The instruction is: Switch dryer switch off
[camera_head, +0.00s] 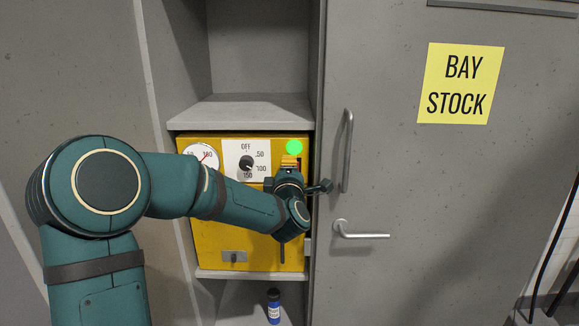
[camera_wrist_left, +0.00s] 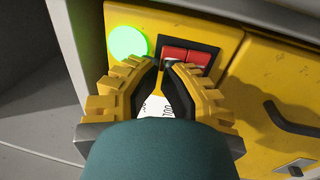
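The dryer is a yellow box (camera_head: 215,232) in a grey cabinet bay. Its red rocker switch (camera_wrist_left: 186,58) sits in a black frame in the wrist view, beside a lit green lamp (camera_wrist_left: 127,42). The lamp (camera_head: 294,147) also glows in the head view, where my arm hides most of the switch. My left gripper (camera_wrist_left: 163,63) is in front of the panel, its fingertips a narrow gap apart, with nothing held between them. The tips are close to the switch's lower left edge; I cannot tell whether they touch it. My right gripper is not in view.
A round gauge (camera_head: 203,156) and a black dial (camera_head: 246,163) are on the panel. A grey door (camera_head: 400,200) with a vertical handle (camera_head: 347,150) and a lever (camera_head: 360,235) stands close on the right. A blue bottle (camera_head: 273,306) stands below the box.

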